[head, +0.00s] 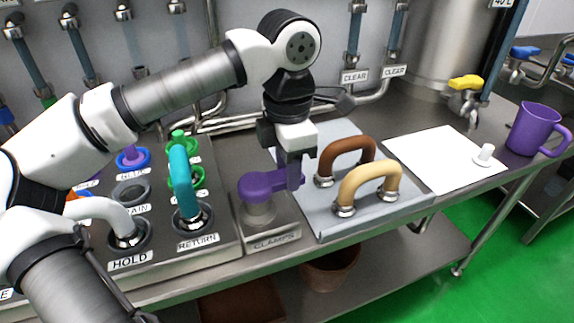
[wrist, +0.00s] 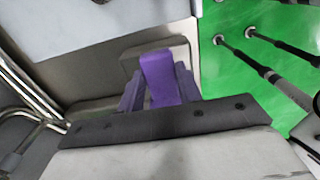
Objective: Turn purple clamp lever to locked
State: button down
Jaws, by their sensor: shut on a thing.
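The purple clamp lever (head: 262,187) sits on a round metal post on the steel block marked CLAMPS (head: 275,239). Its arm points to the right in the head view. My gripper (head: 290,178) comes down from above and is shut on the outer end of the lever. In the wrist view the purple lever (wrist: 159,77) runs between the two fingers of my gripper (wrist: 160,95), one on each side. The lever's far end and any locked mark are hidden or cannot be read.
A grey tray (head: 325,222) with a brown handle (head: 346,155) and a tan handle (head: 370,182) lies just right of the clamp. A teal handle (head: 181,178) stands to the left on the valve panel. A purple mug (head: 531,130) and white sheet (head: 420,160) are farther right.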

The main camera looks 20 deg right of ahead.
dwell(0.3)
jog(key=c, duration=1)
grip_release()
jog(key=shift+o, duration=0.2)
jog(key=shift+r, duration=0.1)
notch_tip(320, 180, up, 14)
jog(key=shift+s+f, duration=0.1)
jog(key=shift+f, duration=0.1)
